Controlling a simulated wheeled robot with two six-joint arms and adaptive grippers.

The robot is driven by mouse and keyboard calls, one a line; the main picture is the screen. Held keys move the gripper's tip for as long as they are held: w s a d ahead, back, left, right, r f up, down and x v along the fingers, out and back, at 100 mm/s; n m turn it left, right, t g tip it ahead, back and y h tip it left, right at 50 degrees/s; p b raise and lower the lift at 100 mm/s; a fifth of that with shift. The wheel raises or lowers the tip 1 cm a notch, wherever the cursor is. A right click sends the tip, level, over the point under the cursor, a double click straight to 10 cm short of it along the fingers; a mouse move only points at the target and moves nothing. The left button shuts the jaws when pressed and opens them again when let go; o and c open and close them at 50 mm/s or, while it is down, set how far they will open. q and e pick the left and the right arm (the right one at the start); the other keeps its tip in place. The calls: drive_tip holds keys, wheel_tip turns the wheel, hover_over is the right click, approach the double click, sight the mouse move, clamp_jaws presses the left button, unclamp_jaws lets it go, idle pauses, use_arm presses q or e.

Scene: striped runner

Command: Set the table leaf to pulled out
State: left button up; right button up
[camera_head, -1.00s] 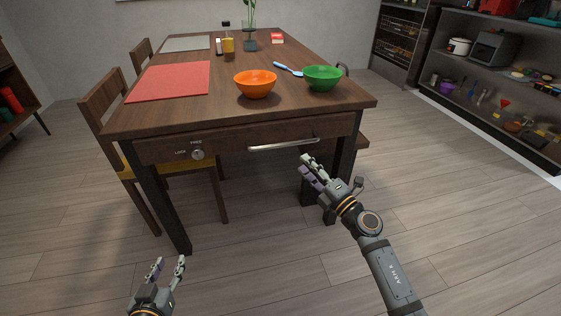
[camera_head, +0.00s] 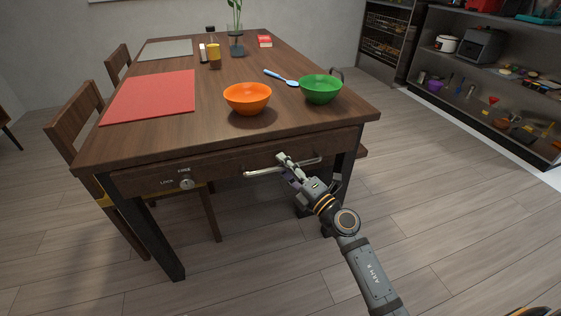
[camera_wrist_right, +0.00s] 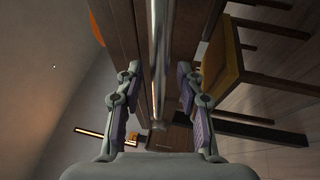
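The wooden dining table (camera_head: 215,75) has a front panel (camera_head: 222,167) under its top edge, flush as far as I can tell. A silver bar handle (camera_head: 262,172) is fixed to the panel. A round knob (camera_head: 186,184) with small lettering sits to its left; its setting is too small to read. My right gripper (camera_head: 284,160) is at the right part of the handle. In the right wrist view its fingers (camera_wrist_right: 157,82) are apart, with the bar (camera_wrist_right: 158,45) running between them and gaps on both sides. My left gripper is out of view.
An orange bowl (camera_head: 247,98) and a green bowl (camera_head: 320,89) stand near the table's front edge. A red placemat (camera_head: 150,97) and a blue-handled utensil (camera_head: 281,78) lie on top. Chairs (camera_head: 80,125) stand at the left. Floor in front is clear.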

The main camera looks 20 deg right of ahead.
drive_tip(key=shift+s, duration=0.1)
drive_tip(key=shift+c, duration=0.2)
clamp_jaws()
